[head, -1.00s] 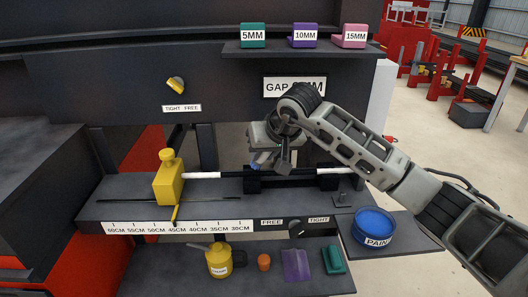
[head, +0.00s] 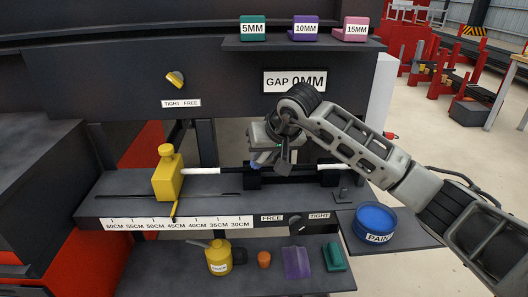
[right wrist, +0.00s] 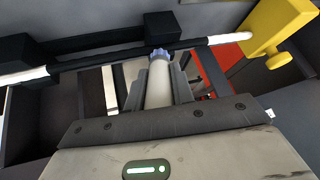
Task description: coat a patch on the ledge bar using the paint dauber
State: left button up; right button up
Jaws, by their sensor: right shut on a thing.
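The paint dauber (right wrist: 158,82) has a pale handle and a blue tip. My right gripper (right wrist: 158,98) is shut on it. In the head view the dauber's blue tip (head: 262,162) shows below the right gripper (head: 268,148), close to the ledge bar (head: 203,171). The bar lies along the ledge, with white stretches towards both sides and a dark middle, and also shows in the right wrist view (right wrist: 205,42). There the tip overlaps the dark stretch; contact cannot be told. The blue paint pot (head: 375,219) stands on the side shelf at right. My left gripper is out of view.
A yellow stop (head: 167,177) stands at the bar's left part. Black blocks (head: 253,177) flank the bar near the gripper. A lower shelf holds a yellow can (head: 218,258), an orange item (head: 264,260), and purple and green pieces. A gap sign (head: 295,82) hangs behind my arm.

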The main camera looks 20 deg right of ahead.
jog(key=shift+s+d+b, duration=0.95)
jog(key=shift+s+d, duration=0.05)
jog(key=shift+d, duration=2.4)
jog(key=shift+w+a+f, duration=0.1)
jog(key=shift+w+a, duration=0.2)
jog(key=shift+a, duration=0.85)
jog(key=shift+w+a+r, duration=0.1)
jog(key=shift+w+a, duration=0.25)
jog(key=shift+a, duration=0.75)
jog(key=shift+w+a+f, duration=0.1)
jog(key=shift+w+a, duration=0.2)
jog(key=shift+a, duration=0.85)
jog(key=shift+r+p, duration=1.65)
jog(key=shift+r, duration=1.45)
